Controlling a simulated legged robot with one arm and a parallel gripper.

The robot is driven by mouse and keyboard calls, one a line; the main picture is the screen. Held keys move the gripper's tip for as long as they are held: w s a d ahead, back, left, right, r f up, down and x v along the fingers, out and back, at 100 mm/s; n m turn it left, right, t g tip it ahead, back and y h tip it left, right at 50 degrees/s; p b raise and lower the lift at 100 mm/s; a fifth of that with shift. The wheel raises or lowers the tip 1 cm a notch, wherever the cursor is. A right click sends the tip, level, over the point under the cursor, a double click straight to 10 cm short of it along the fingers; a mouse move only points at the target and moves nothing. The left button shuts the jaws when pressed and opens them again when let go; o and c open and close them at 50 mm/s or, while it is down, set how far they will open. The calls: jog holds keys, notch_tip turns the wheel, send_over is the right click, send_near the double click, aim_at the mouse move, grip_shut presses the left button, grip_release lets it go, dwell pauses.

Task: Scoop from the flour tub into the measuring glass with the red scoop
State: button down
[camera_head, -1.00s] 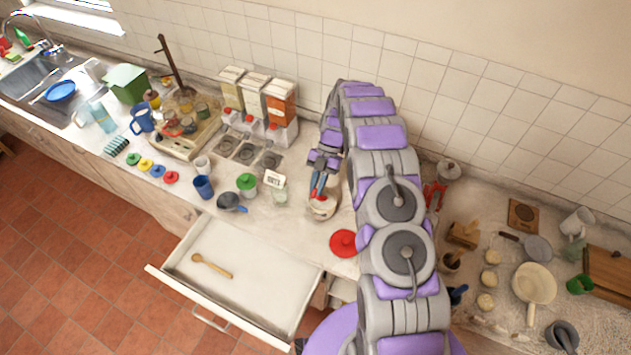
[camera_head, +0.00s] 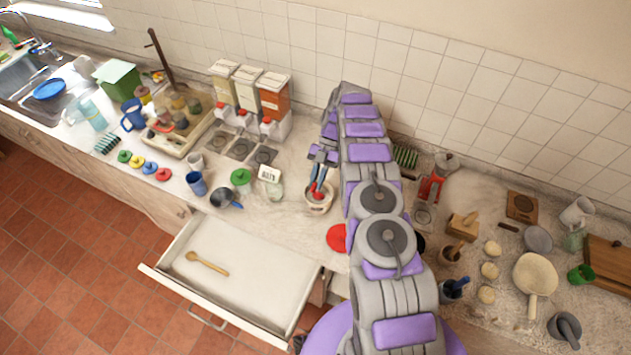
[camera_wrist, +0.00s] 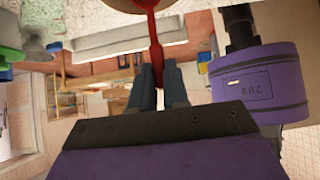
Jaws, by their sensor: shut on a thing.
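My gripper (camera_head: 317,180) is shut on the red scoop (camera_wrist: 157,50), whose handle shows between the fingertips in the wrist view. In the head view the red scoop (camera_head: 317,192) points down into or just over the pale round tub (camera_head: 320,206), which looks like the flour tub. I cannot tell how deep its bowl sits or whether it holds flour. A clear glass (camera_head: 276,193), likely the measuring glass, stands left of the tub, partly behind a small white sign (camera_head: 270,174).
A red lid (camera_head: 337,238) lies in front of the tub, partly hidden by my arm. A green-lidded jar (camera_head: 241,180) and a dark pan (camera_head: 225,199) stand farther left. The open drawer (camera_head: 240,262) with a wooden spoon juts out below. Dispensers (camera_head: 248,95) stand behind.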

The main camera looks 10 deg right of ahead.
aim_at(314, 189)
jog(key=shift+w+f+b, duration=0.1)
jog(key=shift+f+b, duration=0.15)
jog(key=shift+b, duration=0.65)
jog(key=b, duration=0.4)
jog(key=shift+f+t, duration=0.2)
jog(key=shift+t, duration=0.1)
jog(key=b, duration=0.4)
jog(key=shift+s+a+f+h, duration=0.15)
jog(key=shift+s+a+h, duration=0.05)
jog(key=shift+h, duration=0.1)
jog(key=b, duration=0.2)
jog(key=shift+s+a+f+b, duration=0.2)
jog(key=shift+s+f+b, duration=0.1)
jog(key=shift+b, duration=0.1)
jog(key=shift+t+b, duration=0.3)
jog(key=shift+b, duration=0.15)
jog(key=b, duration=0.3)
jog(key=shift+f+b, duration=0.25)
jog(key=shift+b, duration=0.05)
jog(key=shift+s+a+b, duration=0.1)
jog(key=shift+b, duration=0.35)
jog(key=shift+s+a+f+t+h+b, duration=0.1)
jog(key=shift+s+f+t+h+b, duration=0.2)
jog(key=shift+b, duration=0.85)
